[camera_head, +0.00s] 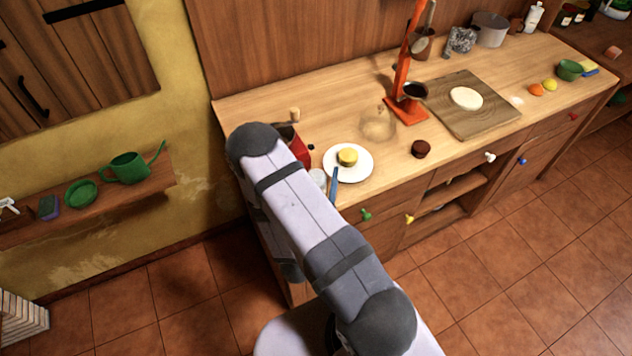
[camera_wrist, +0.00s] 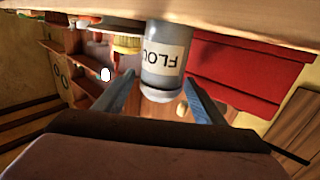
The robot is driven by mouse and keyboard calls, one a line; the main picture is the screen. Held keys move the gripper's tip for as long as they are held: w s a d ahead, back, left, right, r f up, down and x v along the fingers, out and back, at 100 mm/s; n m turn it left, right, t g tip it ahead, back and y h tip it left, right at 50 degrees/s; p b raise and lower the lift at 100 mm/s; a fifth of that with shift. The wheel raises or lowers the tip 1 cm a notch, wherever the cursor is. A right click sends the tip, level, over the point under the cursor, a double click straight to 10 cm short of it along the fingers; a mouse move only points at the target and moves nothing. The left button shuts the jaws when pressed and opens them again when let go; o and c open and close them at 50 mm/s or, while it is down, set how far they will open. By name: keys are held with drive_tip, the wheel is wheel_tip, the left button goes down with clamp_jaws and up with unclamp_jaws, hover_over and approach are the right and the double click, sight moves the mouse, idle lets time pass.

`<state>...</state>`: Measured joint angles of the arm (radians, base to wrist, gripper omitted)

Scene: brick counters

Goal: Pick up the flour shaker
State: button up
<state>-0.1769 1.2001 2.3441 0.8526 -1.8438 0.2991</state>
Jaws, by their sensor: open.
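The flour shaker (camera_wrist: 165,62) is a grey cylinder with a pale label reading FLOUR and a lighter rounded end. It appears upside down in the wrist view, between the two blue fingers of my gripper (camera_wrist: 159,80). The fingers are open, one on each side, and I see a gap on both sides. In the head view a pale round top, likely the shaker (camera_head: 318,177), shows beside my arm at the counter's front edge. My arm hides most of it, and a blue finger (camera_head: 333,185) shows to its right.
A white plate (camera_head: 366,167) with a yellow round item (camera_head: 347,156) stands right of the shaker. A red object (camera_head: 297,146) is behind it, partly hidden by my arm.

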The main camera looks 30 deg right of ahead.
drive_tip(key=c, duration=1.2)
drive_tip(key=shift+r, duration=0.15)
wheel_tip(320, 180, up, 7)
drive_tip(key=shift+r+b, duration=0.15)
drive_tip(key=shift+b, duration=0.4)
drive_tip(key=shift+r+p, duration=1.05)
drive_tip(key=shift+r, duration=0.2)
